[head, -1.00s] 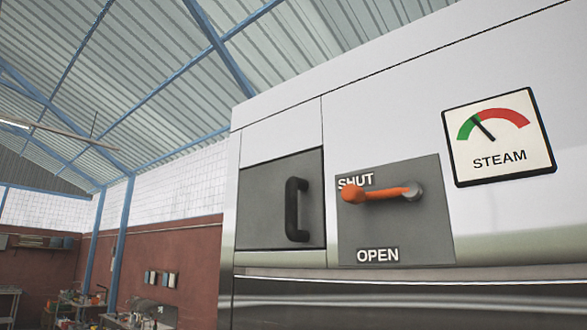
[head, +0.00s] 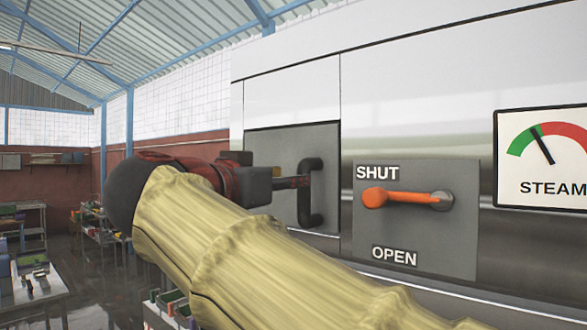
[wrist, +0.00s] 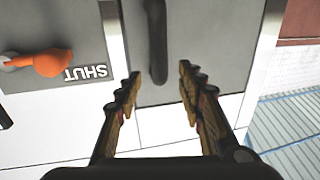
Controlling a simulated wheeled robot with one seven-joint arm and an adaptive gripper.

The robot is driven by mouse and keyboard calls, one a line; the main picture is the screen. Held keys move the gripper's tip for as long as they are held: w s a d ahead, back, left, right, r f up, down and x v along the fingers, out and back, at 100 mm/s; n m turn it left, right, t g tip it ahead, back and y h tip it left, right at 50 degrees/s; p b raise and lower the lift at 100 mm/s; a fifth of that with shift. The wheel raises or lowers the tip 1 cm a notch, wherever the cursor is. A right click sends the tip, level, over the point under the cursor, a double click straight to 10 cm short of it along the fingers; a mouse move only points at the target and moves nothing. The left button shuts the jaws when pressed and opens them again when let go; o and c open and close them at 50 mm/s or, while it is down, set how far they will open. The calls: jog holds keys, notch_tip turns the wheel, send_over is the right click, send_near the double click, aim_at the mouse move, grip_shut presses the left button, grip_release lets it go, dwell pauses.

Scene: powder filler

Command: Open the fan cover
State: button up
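The fan cover (head: 292,142) is a grey panel with an upright black handle (head: 316,205), set flush in the machine front. My gripper (head: 298,182) reaches in from the left in the head view, with its fingertips at the handle's upper part. In the wrist view, which is turned upside down, my gripper (wrist: 158,80) is open with its toothed fingers apart. The handle (wrist: 157,42) lies ahead, in line with the gap between the fingers. The fan cover (wrist: 205,40) looks closed. I cannot tell whether either finger touches the handle.
An orange lever (head: 405,197) on a SHUT/OPEN plate (head: 418,232) sits right of the cover, near the SHUT label. A steam gauge (head: 545,160) is further right. Workbenches with items (head: 40,285) stand at the far left.

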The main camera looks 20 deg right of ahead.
jog(key=p+x, duration=0.2)
jog(key=x, duration=0.4)
jog(key=shift+p+x, duration=0.35)
jog(key=shift+x, duration=0.4)
jog(key=shift+f, duration=0.1)
jog(key=shift+c, duration=0.2)
grip_shut()
